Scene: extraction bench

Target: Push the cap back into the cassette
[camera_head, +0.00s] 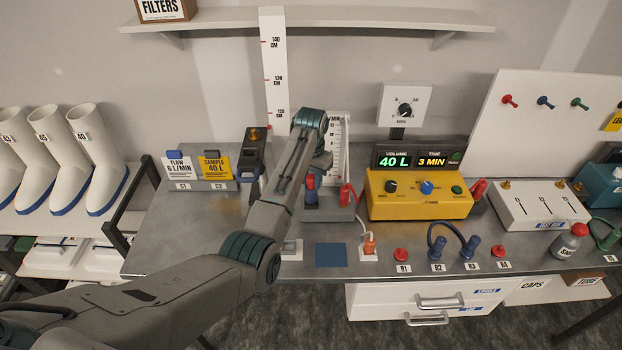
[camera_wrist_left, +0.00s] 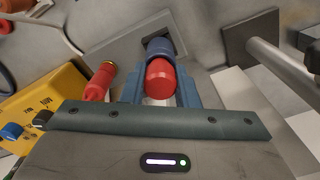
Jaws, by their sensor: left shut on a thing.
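My left gripper (camera_head: 322,166) is over a grey block (camera_head: 335,213) near the middle of the bench. In the wrist view its two blue-grey fingers (camera_wrist_left: 161,90) are closed on either side of a red cap (camera_wrist_left: 160,79). The cap is in line with a blue cylinder (camera_wrist_left: 158,48), whose far end meets a dark opening in the grey block. Red and blue parts also show under the gripper in the head view (camera_head: 311,182). I cannot tell which part is the cassette or how far the cap is in. My right gripper is not in view.
A red-topped piece (camera_head: 347,193) stands close to the right of the gripper, before a white scale. A yellow pump box (camera_head: 420,195) is further right. A dark device (camera_head: 252,155) stands left.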

